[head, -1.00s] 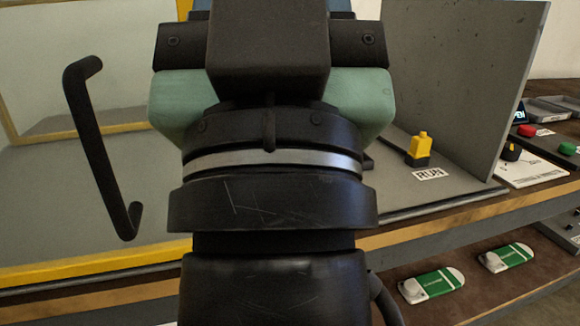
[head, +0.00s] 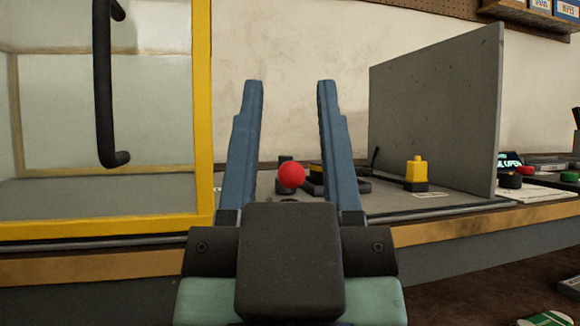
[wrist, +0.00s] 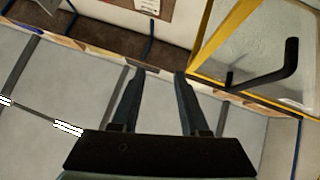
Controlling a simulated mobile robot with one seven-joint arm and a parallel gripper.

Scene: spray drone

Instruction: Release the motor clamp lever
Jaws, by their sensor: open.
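A red ball knob (head: 291,175) shows between my fingers in the head view, with black parts close beside it on the grey bench top. It looks like the clamp lever's end; the lever's shaft and clamp are mostly hidden or too small to tell. My gripper (head: 290,83) is open and empty, its two blue fingers framing the knob without visible contact. The knob appears beyond the fingers. In the wrist view my gripper (wrist: 160,74) shows apart fingers above the floor with nothing between them; the knob is not in that view.
A yellow-framed clear enclosure (head: 203,120) with a black handle (head: 105,90) stands left. A grey upright panel (head: 435,115) stands right, with a yellow switch (head: 417,172) before it. The bench's wooden front edge (head: 480,226) runs below. The wrist view shows open grey floor (wrist: 50,85).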

